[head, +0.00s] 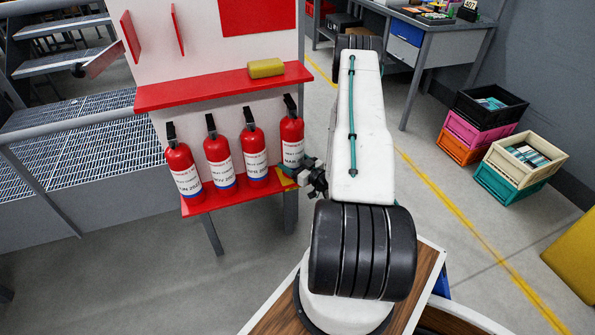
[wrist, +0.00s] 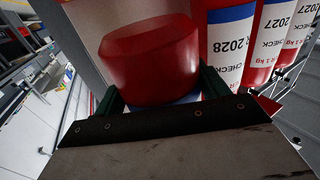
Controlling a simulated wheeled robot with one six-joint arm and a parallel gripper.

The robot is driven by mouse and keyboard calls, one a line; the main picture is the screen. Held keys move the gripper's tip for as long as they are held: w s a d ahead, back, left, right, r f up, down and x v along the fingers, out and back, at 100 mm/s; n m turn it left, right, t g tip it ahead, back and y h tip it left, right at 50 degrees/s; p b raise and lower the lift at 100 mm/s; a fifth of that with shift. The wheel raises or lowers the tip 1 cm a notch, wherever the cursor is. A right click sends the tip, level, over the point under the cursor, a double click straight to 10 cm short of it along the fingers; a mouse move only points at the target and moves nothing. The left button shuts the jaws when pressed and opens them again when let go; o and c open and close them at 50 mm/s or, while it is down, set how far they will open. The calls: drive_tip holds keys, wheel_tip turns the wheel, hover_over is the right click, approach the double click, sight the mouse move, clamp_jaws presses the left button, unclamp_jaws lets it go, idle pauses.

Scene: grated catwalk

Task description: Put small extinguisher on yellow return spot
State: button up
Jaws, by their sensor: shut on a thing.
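The small extinguisher (head: 291,141) is red with a black top and a white label, rightmost of the row in the head view. My gripper (head: 312,178) is at its lower right side. In the wrist view, my gripper (wrist: 162,92) has its two dark green fingers on either side of the red extinguisher body (wrist: 150,60), shut on it. The extinguisher is upright and its base looks slightly above the red lower shelf (head: 237,199). The yellow return spot (head: 286,179) partly shows on that shelf just below it; the rest is hidden.
Several similar extinguishers (head: 219,157) stand close on the left along the shelf. Stacked crates (head: 519,161) stand at the right; the floor between is clear.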

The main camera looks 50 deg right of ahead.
drive_tip(key=shift+w+d, duration=0.45)
drive_tip(key=shift+w, duration=0.2)
drive_tip(key=shift+w+d, duration=0.45)
drive_tip(key=shift+w, duration=0.2)
drive_tip(key=shift+w+d+f, duration=0.1)
drive_tip(key=shift+w+f, duration=0.05)
drive_tip(key=shift+f, duration=1.65)
drive_tip(key=shift+f, duration=0.15)
drive_tip(key=o, duration=2)
drive_tip(key=shift+o, duration=0.2)
drive_tip(key=s+a, duration=0.1)
drive_tip(key=s, duration=1.1)
